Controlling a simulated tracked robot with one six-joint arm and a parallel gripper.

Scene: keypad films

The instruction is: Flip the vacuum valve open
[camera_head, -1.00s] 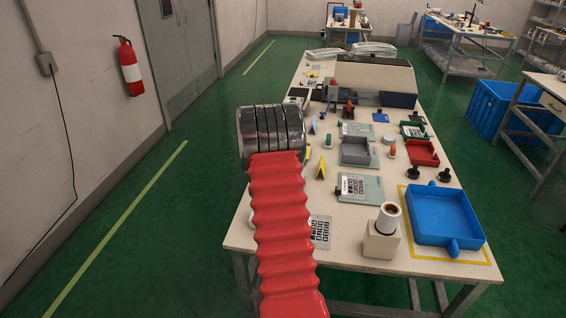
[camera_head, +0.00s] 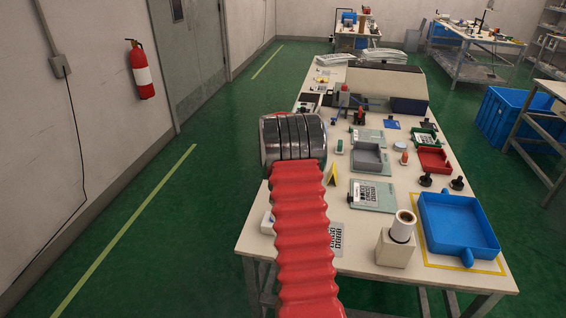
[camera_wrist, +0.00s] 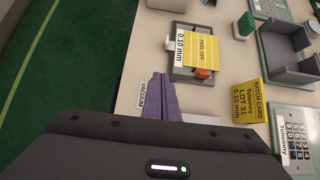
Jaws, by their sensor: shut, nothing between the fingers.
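In the wrist view a white label reading VACUUM (camera_wrist: 142,96) lies near the table's left edge. My gripper (camera_wrist: 162,77) shows there as purple fingers, closed together and empty, just right of the label. No valve handle shows clearly beside the label; my fingers and dark gripper body cover the area below and to the right. Ahead of the fingertips is a grey plate with a yellow PEEL OFF film (camera_wrist: 200,45) and an orange-red tab (camera_wrist: 204,73). I cannot tell whether this tab belongs to the valve. In the head view my arm hides the gripper.
A yellow batch card (camera_wrist: 250,100) stands to the right of my fingers, with a keypad panel (camera_wrist: 296,140) beyond it. A grey tray (camera_wrist: 285,70) is further right.

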